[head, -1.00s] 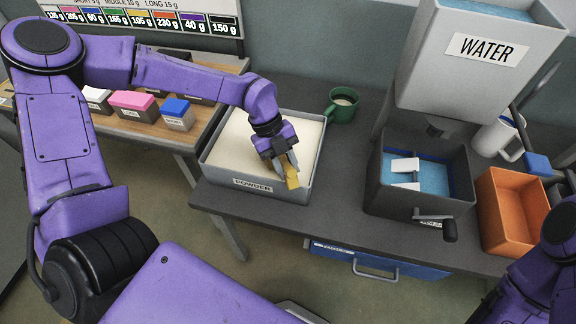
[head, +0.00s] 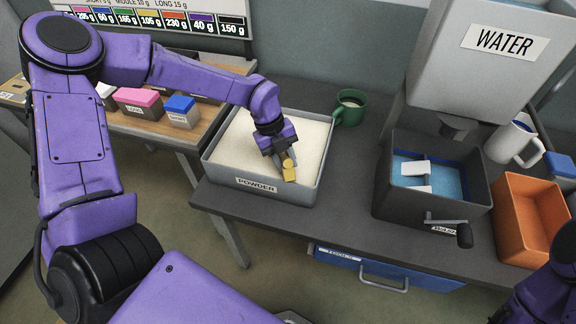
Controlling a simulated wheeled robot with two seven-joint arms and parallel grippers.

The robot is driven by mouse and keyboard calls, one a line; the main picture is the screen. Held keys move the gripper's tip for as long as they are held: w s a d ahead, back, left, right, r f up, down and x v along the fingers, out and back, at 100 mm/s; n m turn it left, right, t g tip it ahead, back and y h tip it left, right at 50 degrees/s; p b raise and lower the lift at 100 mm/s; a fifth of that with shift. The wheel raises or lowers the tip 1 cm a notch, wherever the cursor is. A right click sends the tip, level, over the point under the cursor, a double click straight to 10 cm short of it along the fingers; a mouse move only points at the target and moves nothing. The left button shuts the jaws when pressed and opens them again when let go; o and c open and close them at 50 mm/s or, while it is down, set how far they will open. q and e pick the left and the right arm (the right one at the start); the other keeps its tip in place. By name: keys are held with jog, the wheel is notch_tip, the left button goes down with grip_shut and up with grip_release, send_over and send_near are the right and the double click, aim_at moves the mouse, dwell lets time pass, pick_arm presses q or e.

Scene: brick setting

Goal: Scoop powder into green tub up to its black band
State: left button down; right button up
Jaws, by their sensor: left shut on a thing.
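The powder box (head: 262,187) is a grey open bin labelled POWDER, filled with pale cream powder (head: 240,145). My left gripper (head: 286,162) is over the right part of the box and is shut on a yellow scoop (head: 289,173). The scoop is low, at or just above the powder; I cannot tell whether it holds any. The green tub (head: 350,108) looks like a mug with a handle and stands behind the box to the right. Pale contents show inside it; its black band cannot be made out. My right gripper is out of view; only part of my right arm shows.
A dark bin (head: 432,205) with blue liquid and a crank stands under the WATER tank (head: 490,60). Coloured blocks (head: 137,101) stand on the left wooden table. Bare bench lies between box and dark bin.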

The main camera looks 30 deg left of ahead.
pick_arm(q)
jog(key=shift+t+y, duration=0.6)
jog(key=shift+y, duration=0.3)
jog(key=w+a+f+b, duration=0.2)
jog(key=a+f, duration=0.1)
jog(key=shift+w+f+b, duration=0.1)
jog(key=shift+f+b, duration=0.05)
jog(key=shift+b, duration=0.15)
notch_tip(320, 180, up, 2)
jog(key=shift+w+r+p, duration=0.1)
jog(key=shift+r+p, duration=0.05)
jog(key=shift+p, duration=0.75)
jog(key=shift+t+y, duration=0.3)
jog(key=shift+y, duration=0.1)
jog(key=shift+d+r+p, duration=0.1)
jog(key=shift+r+p, duration=2.6)
jog(key=shift+r, duration=1.5)
